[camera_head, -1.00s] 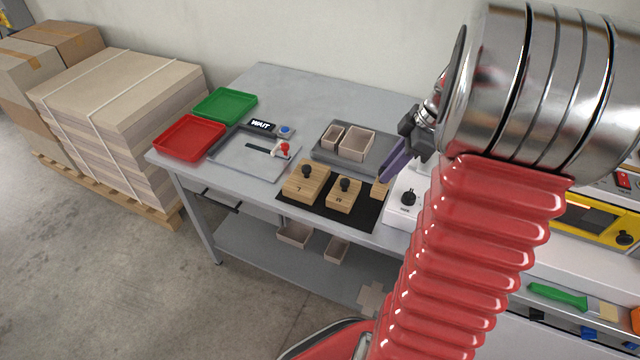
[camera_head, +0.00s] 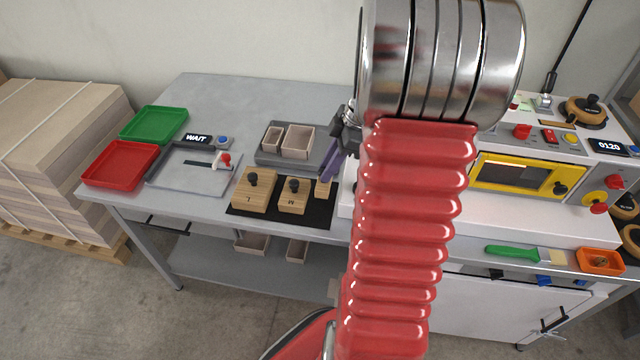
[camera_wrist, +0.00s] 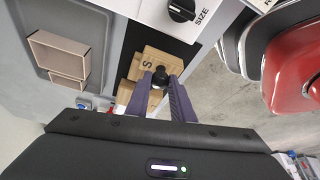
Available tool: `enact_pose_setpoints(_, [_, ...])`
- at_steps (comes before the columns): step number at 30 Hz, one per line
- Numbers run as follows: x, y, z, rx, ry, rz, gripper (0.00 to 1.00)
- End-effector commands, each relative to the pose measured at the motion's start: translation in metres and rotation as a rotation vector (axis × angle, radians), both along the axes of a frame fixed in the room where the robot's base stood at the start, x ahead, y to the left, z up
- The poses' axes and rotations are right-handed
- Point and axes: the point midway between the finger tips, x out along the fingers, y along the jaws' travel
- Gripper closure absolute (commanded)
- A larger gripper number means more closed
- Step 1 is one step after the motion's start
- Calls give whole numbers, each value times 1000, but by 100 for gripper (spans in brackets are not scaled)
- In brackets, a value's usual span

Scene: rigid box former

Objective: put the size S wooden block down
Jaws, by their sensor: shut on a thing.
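The size S wooden block (camera_wrist: 148,64) is a small light wood block with a black knob (camera_wrist: 160,78) and an "S" on top. My gripper (camera_wrist: 163,90) has its two purple fingers shut on that knob. In the head view the block (camera_head: 322,188) is at the right end of the black mat (camera_head: 318,212), beside the M block (camera_head: 293,200). I cannot tell whether its underside touches the mat. My gripper (camera_head: 333,168) is partly hidden behind my arm there.
The L block (camera_head: 254,194) stands left of the M block. A grey tray with two beige boxes (camera_head: 298,142) lies behind the blocks. A white machine with a SIZE knob (camera_wrist: 181,10) stands close to the right of the mat. Red (camera_head: 120,184) and green trays are at the far left.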

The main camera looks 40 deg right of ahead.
Motion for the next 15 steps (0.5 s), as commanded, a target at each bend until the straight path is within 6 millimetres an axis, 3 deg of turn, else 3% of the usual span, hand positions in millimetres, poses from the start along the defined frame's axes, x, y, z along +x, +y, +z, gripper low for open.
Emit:
enact_pose_setpoints(5, [0,0,-22,1,1,1,100])
enact_pose_setpoints(15, [0,0,-24,0,0,1,100])
